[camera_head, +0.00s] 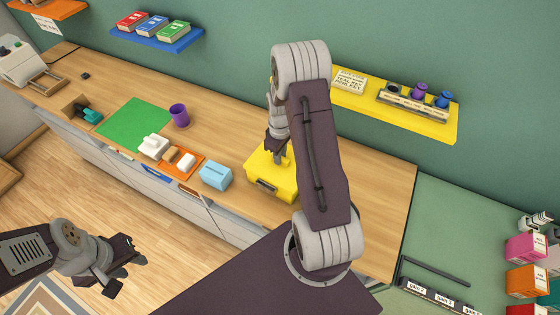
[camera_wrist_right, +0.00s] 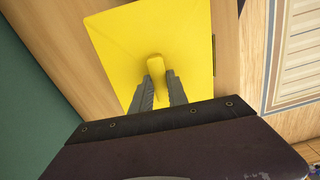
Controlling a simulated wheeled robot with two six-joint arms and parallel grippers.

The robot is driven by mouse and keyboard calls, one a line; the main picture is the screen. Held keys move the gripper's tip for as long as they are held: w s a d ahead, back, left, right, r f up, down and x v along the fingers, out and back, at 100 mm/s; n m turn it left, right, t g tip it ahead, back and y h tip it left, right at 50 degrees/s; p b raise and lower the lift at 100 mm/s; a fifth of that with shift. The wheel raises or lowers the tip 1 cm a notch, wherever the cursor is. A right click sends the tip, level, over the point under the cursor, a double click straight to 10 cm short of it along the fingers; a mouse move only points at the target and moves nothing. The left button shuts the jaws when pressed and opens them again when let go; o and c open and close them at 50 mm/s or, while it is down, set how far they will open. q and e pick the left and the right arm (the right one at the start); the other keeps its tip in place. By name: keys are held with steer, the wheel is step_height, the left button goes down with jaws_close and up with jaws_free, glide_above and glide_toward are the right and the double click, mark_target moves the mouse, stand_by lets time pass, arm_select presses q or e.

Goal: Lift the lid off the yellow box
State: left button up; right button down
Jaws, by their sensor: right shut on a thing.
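The yellow box (camera_head: 272,184) stands on the wooden counter near its front edge, with a dark latch on its front. Its yellow lid (camera_wrist_right: 150,35) fills the upper middle of the right wrist view and has a rounded knob (camera_wrist_right: 157,66). My right gripper (camera_head: 281,158) reaches down to the box from above and is shut on the knob. Its two fingers (camera_wrist_right: 159,84) lie on either side of the knob. The lid appears to sit on the box; any gap is too small to tell. My left gripper (camera_head: 127,274) is open and empty over the floor, away from the counter.
A light blue box (camera_head: 215,177) stands just left of the yellow box. Further left are an orange tray (camera_head: 172,162), a purple cup (camera_head: 180,115) and a green mat (camera_head: 134,124). A yellow wall shelf (camera_head: 440,125) hangs behind. The counter right of the box is clear.

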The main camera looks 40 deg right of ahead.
step_height(320, 180, up, 10)
steer(key=b, duration=0.1)
steer(key=shift+b, duration=0.4)
